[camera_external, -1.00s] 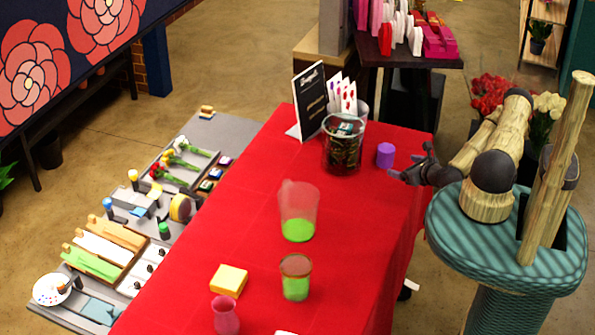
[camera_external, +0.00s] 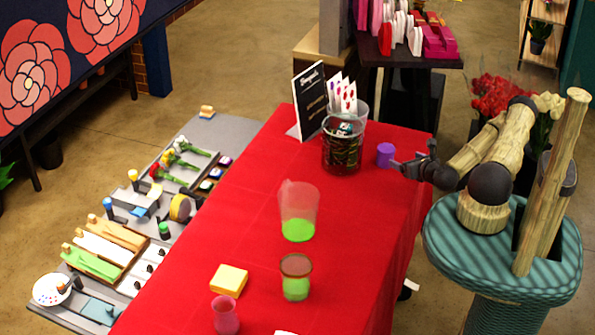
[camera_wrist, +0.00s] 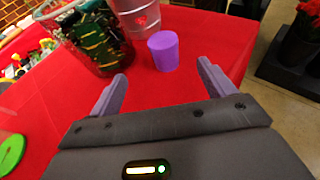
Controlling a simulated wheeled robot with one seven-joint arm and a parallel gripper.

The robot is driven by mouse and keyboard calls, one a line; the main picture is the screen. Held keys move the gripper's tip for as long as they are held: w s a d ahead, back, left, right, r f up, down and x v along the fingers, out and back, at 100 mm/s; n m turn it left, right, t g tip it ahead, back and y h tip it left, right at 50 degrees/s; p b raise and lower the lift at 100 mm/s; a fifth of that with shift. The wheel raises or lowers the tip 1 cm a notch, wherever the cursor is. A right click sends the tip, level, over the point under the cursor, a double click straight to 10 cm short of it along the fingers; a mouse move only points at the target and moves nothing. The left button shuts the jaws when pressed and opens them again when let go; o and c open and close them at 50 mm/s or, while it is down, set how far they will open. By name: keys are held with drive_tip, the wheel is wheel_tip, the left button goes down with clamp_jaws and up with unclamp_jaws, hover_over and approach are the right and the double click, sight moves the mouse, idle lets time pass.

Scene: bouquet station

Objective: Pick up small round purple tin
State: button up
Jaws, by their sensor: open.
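The small round purple tin (camera_external: 385,155) stands upright on the red-covered table (camera_external: 250,220), near its right edge. In the wrist view the tin (camera_wrist: 163,51) is ahead of my gripper (camera_wrist: 160,88), roughly between the lines of its two fingers but beyond their tips. My gripper (camera_external: 400,166) is open and empty, just right of the tin in the outside view.
A clear bin (camera_external: 343,150) with dark items stands left of the tin, close by. Behind it are a black sign (camera_external: 309,100) and a card holder. A pitcher (camera_external: 298,212) with green liquid stands nearer the front. The red cloth between gripper and tin is clear.

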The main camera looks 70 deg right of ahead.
sight(390, 151)
drive_tip(key=shift+b+x, duration=1.15)
drive_tip(key=shift+b, duration=0.85)
drive_tip(key=x, duration=0.6)
drive_tip(key=shift+w+d, duration=0.25)
drive_tip(key=shift+w, duration=0.05)
drive_tip(key=shift+w+d+f, duration=0.1)
drive_tip(key=shift+d+f, duration=0.05)
drive_tip(key=shift+w+d+f+p, duration=0.1)
drive_tip(key=shift+w+d+p, duration=0.35)
drive_tip(key=shift+p, duration=0.3)
drive_tip(key=p+x, duration=0.1)
drive_tip(key=x, duration=0.3)
drive_tip(key=shift+s+d+f+p, duration=0.1)
drive_tip(key=shift+s+d+p, duration=0.1)
drive_tip(key=shift+p, duration=0.1)
drive_tip(key=shift+a, duration=0.1)
drive_tip(key=shift+c, duration=0.2)
